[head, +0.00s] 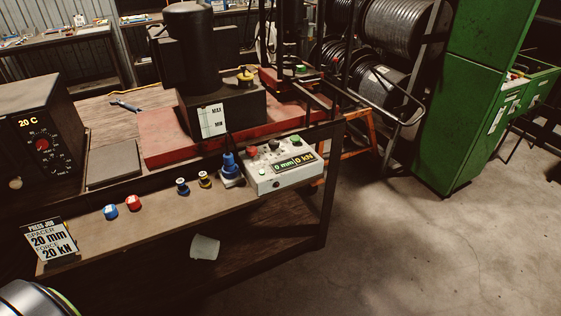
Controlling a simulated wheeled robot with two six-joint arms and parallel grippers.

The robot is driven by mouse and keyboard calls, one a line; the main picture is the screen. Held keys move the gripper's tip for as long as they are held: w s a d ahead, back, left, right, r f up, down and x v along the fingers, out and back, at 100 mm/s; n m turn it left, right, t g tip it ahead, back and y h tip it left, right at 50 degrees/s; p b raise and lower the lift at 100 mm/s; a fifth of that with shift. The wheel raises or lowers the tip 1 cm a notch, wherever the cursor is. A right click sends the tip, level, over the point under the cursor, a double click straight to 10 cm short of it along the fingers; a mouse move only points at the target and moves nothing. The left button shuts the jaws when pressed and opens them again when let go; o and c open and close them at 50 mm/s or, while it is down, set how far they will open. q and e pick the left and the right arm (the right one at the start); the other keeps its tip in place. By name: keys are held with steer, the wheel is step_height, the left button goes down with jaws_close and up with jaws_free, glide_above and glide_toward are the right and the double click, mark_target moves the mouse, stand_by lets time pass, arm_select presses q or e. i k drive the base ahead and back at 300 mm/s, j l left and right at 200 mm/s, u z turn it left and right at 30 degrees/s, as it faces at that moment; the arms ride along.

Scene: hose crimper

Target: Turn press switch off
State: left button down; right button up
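A white press control box (284,167) stands at the right end of the bench's front ledge. Its lit display (293,163) reads 0 mm and 0 kN. On its top are a red knob or button (274,144), a dark control and a small green one; a round dark part is on its front face. I cannot tell which of these is the press switch or how it is set. Neither gripper is in view. A rounded silver part with a green-yellow edge, probably mine, shows at the lower left corner.
A blue fitting (230,167) stands left of the box. Several small caps and fittings line the ledge, with a job card (50,241) at left. The red press base (168,139) lies behind. Open floor is at right, before a green cabinet (470,90).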

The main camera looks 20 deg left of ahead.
mark_target(251, 151)
steer(key=k+j+z, duration=0.1)
steer(key=j, duration=0.25)
steer(key=j+z, duration=0.15)
steer(key=j, duration=0.2)
steer(key=k+j+z, duration=0.1)
steer(key=j, duration=0.2)
steer(key=k+j+z, duration=0.15)
steer(key=k+j, duration=0.05)
steer(key=j, duration=0.1)
